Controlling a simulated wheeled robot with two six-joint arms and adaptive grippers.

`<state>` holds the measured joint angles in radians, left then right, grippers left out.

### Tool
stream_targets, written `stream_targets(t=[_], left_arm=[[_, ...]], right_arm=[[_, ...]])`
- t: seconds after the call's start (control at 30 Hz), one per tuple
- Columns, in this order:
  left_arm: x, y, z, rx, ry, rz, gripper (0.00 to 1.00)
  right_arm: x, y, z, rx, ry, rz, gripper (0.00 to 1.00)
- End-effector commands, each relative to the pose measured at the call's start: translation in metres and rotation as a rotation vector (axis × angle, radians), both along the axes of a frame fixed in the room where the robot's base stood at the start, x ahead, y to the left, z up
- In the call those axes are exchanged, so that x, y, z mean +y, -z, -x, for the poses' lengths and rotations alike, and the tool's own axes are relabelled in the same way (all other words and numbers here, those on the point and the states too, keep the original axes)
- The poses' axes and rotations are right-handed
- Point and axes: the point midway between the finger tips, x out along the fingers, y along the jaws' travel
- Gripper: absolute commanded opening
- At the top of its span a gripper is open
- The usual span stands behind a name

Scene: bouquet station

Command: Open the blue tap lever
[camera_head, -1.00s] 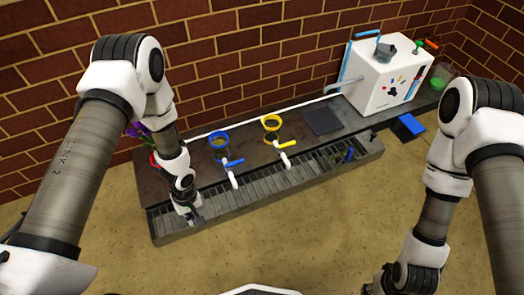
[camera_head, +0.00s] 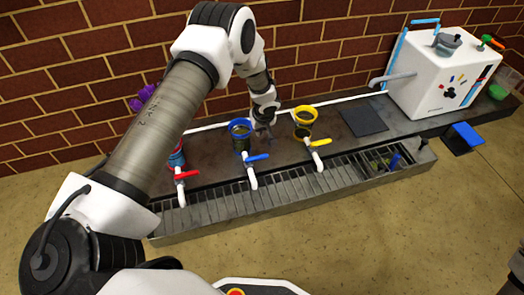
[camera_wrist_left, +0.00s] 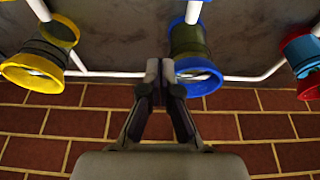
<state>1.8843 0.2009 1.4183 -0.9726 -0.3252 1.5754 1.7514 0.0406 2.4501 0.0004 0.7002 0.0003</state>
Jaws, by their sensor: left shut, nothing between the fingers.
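The blue tap lever (camera_head: 257,157) sits on the white tap below the blue-rimmed vessel (camera_head: 241,131) in the head view. It sticks out to the right, across the white spout. My left gripper (camera_head: 264,134) is at the right side of this vessel, behind the lever and apart from it. In the left wrist view, the shut, empty left fingers (camera_wrist_left: 163,72) are just left of the blue-rimmed vessel (camera_wrist_left: 191,60). I cannot make out the lever in that view. My right gripper is out of view.
A red lever (camera_head: 187,175) stands to the left and a yellow lever (camera_head: 320,142) to the right. The yellow-rimmed vessel (camera_head: 304,124) is close on the gripper's right. A grated drain tray (camera_head: 300,185) runs in front. A white machine (camera_head: 440,85) stands at the far right.

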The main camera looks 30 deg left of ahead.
Motion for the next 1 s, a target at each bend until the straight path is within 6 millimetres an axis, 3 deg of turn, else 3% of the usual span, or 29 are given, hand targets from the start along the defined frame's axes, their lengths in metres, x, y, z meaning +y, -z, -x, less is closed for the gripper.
stream_targets(t=[0.27, 0.67, 0.8, 1.0], left_arm=[[0.004, 0.021, -0.003, 0.001, -0.001, 0.0, 0.0], [0.025, 0.104, -0.021, 0.0, -0.001, 0.0, 0.0], [0.005, 0.101, -0.005, 0.003, 0.006, 0.0, 0.0], [-0.006, 0.096, 0.005, 0.001, 0.0, 0.001, 0.0]], right_arm=[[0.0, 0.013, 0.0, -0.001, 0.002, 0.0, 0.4], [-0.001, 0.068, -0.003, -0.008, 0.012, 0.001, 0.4], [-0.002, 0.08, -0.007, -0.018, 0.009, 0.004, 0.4], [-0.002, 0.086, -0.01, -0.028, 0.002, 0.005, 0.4]])
